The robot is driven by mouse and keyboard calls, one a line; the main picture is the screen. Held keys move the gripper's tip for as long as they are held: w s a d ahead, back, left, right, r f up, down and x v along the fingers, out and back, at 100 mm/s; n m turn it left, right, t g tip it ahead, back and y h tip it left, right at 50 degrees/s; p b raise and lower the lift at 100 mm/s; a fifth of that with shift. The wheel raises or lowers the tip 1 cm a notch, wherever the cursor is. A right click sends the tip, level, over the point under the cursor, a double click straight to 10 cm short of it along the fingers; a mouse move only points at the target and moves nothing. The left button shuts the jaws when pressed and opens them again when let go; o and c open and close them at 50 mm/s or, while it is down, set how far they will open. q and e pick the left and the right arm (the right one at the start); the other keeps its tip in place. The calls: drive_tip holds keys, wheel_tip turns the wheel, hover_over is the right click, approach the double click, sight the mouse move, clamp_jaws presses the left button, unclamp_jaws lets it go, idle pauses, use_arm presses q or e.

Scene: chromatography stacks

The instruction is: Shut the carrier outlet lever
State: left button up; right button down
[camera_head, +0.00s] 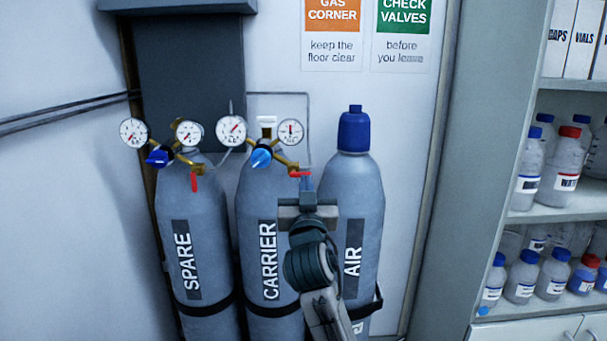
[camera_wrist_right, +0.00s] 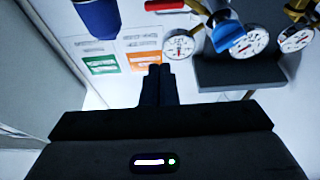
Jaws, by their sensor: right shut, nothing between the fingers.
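The grey CARRIER cylinder (camera_head: 268,215) stands in the middle, topped by a brass regulator with a blue knob (camera_head: 261,158) and two dials. Its red outlet lever (camera_head: 299,174) sits at the right end of the regulator and looks roughly level. My right gripper (camera_head: 307,185) is shut and empty, its fingertips just below and right of that lever; I cannot tell whether they touch. In the right wrist view, the shut fingers (camera_wrist_right: 157,85) point towards the wall signs, and a red lever (camera_wrist_right: 172,11) shows at the top edge. My left gripper is not in view.
The SPARE cylinder (camera_head: 187,240) stands at left, its red lever (camera_head: 195,183) hanging down. The AIR cylinder (camera_head: 361,205), with a blue cap (camera_head: 354,130), stands at right behind my arm. A shelf of bottles (camera_head: 560,208) is further right. Thin tubing runs behind the regulators.

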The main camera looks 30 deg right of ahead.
drive_tip(key=r+p+x, duration=0.1)
drive_tip(key=p+x, duration=0.4)
drive_tip(key=x, duration=0.4)
drive_tip(key=shift+w+d+f+p, duration=0.1)
drive_tip(key=shift+w+f+p, duration=0.05)
drive_tip(key=shift+f, duration=0.6)
drive_tip(key=shift+w+f+p, duration=0.1)
drive_tip(key=shift+f+p, duration=0.1)
drive_tip(key=shift+f, duration=0.6)
drive_tip(key=shift+w+d+f+p, duration=0.1)
drive_tip(key=shift+w+f+p, duration=0.05)
drive_tip(key=shift+f, duration=0.6)
